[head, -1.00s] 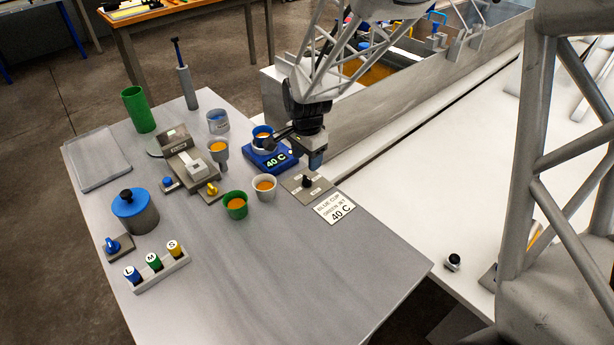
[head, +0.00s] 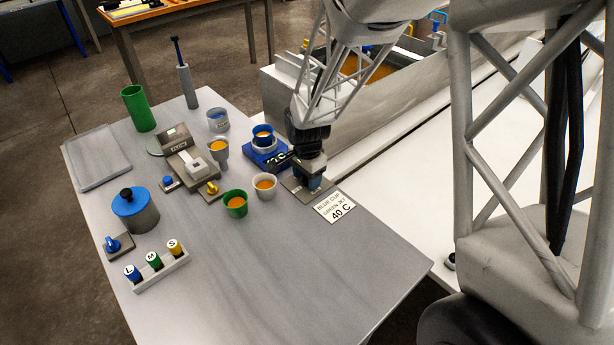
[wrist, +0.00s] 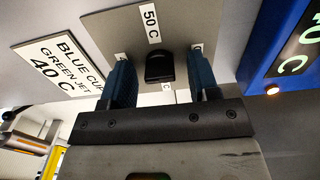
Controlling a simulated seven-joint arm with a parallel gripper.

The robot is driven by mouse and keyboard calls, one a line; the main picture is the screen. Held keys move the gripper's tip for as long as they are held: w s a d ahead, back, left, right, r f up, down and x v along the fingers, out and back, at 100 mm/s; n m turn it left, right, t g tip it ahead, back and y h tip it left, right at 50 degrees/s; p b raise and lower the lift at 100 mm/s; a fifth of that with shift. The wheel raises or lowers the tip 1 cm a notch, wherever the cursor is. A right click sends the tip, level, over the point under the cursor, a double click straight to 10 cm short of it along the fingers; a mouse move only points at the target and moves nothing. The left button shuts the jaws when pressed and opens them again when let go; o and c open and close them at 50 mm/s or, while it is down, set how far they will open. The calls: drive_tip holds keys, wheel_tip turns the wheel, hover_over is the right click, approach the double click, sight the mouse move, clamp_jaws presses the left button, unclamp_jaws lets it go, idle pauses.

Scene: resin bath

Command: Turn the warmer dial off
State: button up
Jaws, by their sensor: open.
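The warmer dial (wrist: 159,67) is a black knob on a grey plate (wrist: 190,30), with a "50 C" label beside it in the wrist view. My gripper (wrist: 162,82) is open, its two blue fingers on either side of the knob with gaps showing. In the head view my gripper (head: 314,184) is down at the plate (head: 292,186) and hides the knob. The blue warmer (head: 268,160) stands just left of it, with a blue cup (head: 262,134) on top. Its green display (wrist: 300,50) partly shows in the wrist view, with a small orange light lit.
A card (head: 336,207) reading "BLUE CUP GREEN JET 40 C" lies right of the plate. A white cup (head: 264,187) and a green cup (head: 236,204), both with orange liquid, stand to the left. The table's front right is clear.

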drive_tip(key=c, duration=0.9)
